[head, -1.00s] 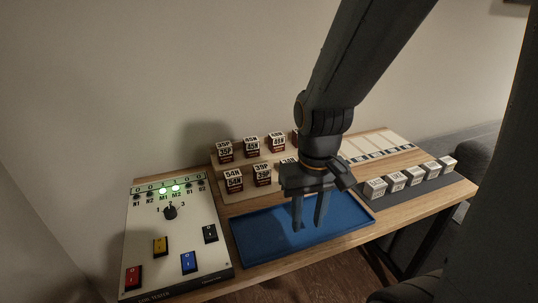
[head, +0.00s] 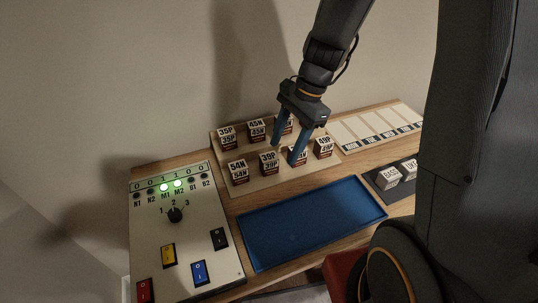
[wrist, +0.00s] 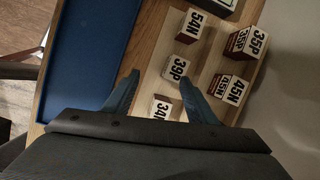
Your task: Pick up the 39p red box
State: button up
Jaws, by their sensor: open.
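The 39P box (head: 268,163) stands in the front row of the pale stepped rack (head: 254,188), with a white label above a dark red-brown lower part. My gripper (head: 284,153) is open and empty over the rack, just right of this box in the head view. In the wrist view, the 39P box (wrist: 175,68) lies just beyond my open fingertips (wrist: 159,78), nearer the right finger. I see no contact. The 34-something box (wrist: 162,107) shows between my fingers, partly cut by the gripper body; its label is partly hidden.
The 54N box (head: 238,171) stands left of the 39P box and the 49P box (head: 323,147) to the right. The 35P (head: 227,137) and 45N (head: 256,130) boxes stand behind. An empty blue tray (head: 312,222) lies in front, a switch panel (head: 188,236) at left.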

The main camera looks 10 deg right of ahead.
aim_at(270, 156)
jog(key=w+m, duration=0.1)
jog(key=w+a+m+y+p, duration=0.1)
jog(key=m, duration=0.1)
jog(key=shift+a+f, duration=0.15)
jog(key=shift+w+p+x, duration=0.1)
jog(key=shift+p+x, duration=0.25)
jog(key=shift+x, duration=1.45)
jog(key=shift+w+p+x, duration=0.15)
jog(key=shift+p+x, duration=0.2)
jog(key=shift+x, duration=1.5)
jog(key=shift+c, duration=0.3)
jog(key=c, duration=1.2)
